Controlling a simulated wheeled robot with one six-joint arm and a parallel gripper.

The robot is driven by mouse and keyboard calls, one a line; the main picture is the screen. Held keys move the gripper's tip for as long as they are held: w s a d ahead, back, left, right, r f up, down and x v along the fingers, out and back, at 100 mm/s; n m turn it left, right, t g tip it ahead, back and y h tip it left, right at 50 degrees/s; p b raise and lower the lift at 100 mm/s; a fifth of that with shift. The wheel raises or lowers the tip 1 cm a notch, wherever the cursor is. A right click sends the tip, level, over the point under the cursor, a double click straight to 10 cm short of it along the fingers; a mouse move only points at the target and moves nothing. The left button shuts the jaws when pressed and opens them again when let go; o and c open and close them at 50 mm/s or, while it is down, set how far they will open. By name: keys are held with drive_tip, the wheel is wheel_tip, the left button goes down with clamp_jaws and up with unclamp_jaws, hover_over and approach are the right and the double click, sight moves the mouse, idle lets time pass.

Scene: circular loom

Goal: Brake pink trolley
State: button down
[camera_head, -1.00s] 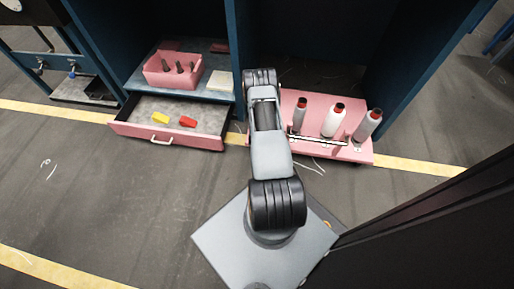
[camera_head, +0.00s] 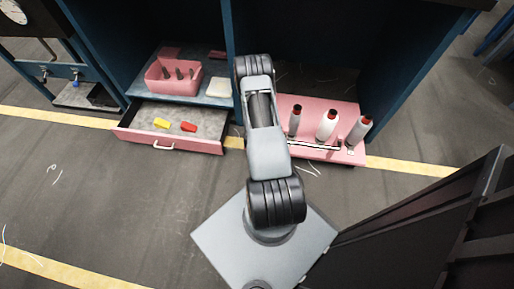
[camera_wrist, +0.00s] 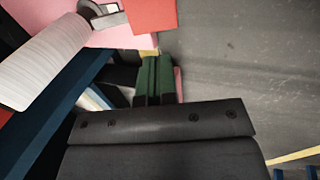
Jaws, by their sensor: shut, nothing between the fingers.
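The pink trolley (camera_head: 293,151) stands low in the bay right of the blue post, carrying several white spools with red tops, one of them a white spool (camera_head: 327,126). A light rail runs along its front edge. In the wrist view a pink surface (camera_wrist: 112,38), a large white spool (camera_wrist: 45,62) and a red block (camera_wrist: 152,14) lie beyond the fingers. My gripper (camera_wrist: 151,64) is shut and empty, its green fingers just below the red block; I cannot tell whether they touch it. In the head view my arm hides the gripper and the trolley's left end.
An open pink drawer (camera_head: 137,136) with a yellow and a red piece juts out left of the trolley. A pink box (camera_head: 158,84) sits on the shelf above. A blue post (camera_head: 232,40) divides the bays. A dark frame (camera_head: 430,235) stands at right. The floor at left is clear.

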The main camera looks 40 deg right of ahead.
drive_tip(key=shift+p+v, duration=0.3)
drive_tip(key=shift+v, duration=0.95)
drive_tip(key=shift+a+f, duration=0.1)
drive_tip(key=w+a+r+m+t+y+p, duration=0.1)
drive_tip(key=w+a+r+p, duration=0.3)
drive_tip(key=r, duration=1)
drive_tip(key=w+a+r+m+p, duration=0.15)
drive_tip(key=a+r+p, duration=0.4)
drive_tip(key=r, duration=0.95)
drive_tip(key=w+a+r+m+t+y+p, duration=0.1)
drive_tip(key=w+a+r+p, duration=0.15)
drive_tip(key=r+p, duration=0.8)
drive_tip(key=s+a+r+m+p, duration=0.1)
drive_tip(key=s+a+r+p, duration=0.2)
drive_tip(key=r, duration=0.8)
drive_tip(key=s+a+r+m+p, duration=0.1)
drive_tip(key=s+a+r+p, duration=0.2)
drive_tip(key=s+r, duration=0.3)
drive_tip(key=s+a+r+m+y+p, duration=0.1)
drive_tip(key=s+a+r+m+p, duration=0.1)
drive_tip(key=r, duration=1.4)
drive_tip(key=s+a+p, duration=0.1)
drive_tip(key=s+a, duration=0.1)
drive_tip(key=shift+s+a+r+g, duration=0.2)
drive_tip(key=shift+a+r+g, duration=0.05)
drive_tip(key=shift+a+g, duration=0.05)
